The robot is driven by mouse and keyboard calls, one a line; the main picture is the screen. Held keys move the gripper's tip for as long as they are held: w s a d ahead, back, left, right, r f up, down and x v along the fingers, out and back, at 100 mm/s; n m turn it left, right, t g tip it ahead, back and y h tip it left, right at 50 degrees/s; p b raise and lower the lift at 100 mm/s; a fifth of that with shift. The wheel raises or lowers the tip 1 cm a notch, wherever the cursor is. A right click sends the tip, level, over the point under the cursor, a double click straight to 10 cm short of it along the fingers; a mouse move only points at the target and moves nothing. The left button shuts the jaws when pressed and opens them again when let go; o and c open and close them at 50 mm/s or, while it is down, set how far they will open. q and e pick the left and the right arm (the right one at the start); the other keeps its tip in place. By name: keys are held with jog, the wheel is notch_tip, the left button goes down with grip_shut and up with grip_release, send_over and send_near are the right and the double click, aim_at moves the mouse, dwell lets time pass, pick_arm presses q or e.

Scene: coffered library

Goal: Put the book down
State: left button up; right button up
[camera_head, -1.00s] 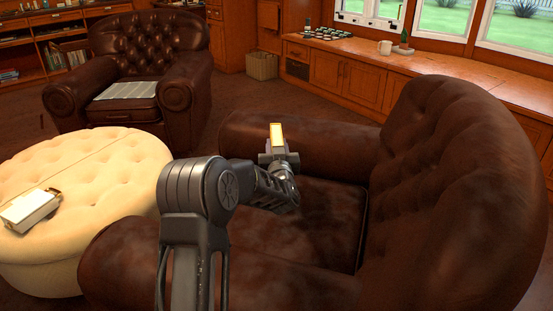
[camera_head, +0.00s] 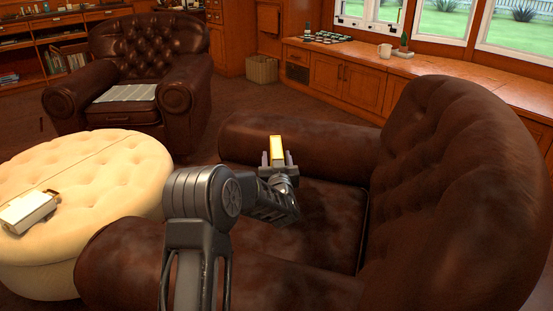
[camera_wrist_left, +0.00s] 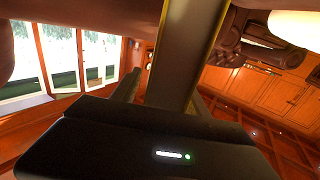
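The book (camera_head: 277,148) shows as a small upright yellow-gold slab in the head view, in front of the far armrest of the near brown armchair (camera_head: 450,190). In the left wrist view the book (camera_wrist_left: 188,50) is a dark olive slab, seen close up. My left gripper (camera_head: 277,160) has its two fingers spread on either side of the book, with gaps beside it. One finger (camera_wrist_left: 125,85) stands clear of the book in the left wrist view. I cannot tell what the book rests on. My right gripper is not in view.
A cream tufted ottoman (camera_head: 120,165) stands at left with a white box-like object (camera_head: 28,212) on it. A wooden window counter (camera_head: 440,68) holds a mug (camera_head: 385,50). The near chair's seat (camera_head: 325,215) looks clear.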

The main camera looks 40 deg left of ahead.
pick_arm(q)
jog(key=shift+r, duration=0.1)
jog(key=p+v, duration=0.2)
jog(key=v, duration=1)
jog(key=shift+p, duration=0.35)
jog(key=shift+r, duration=0.15)
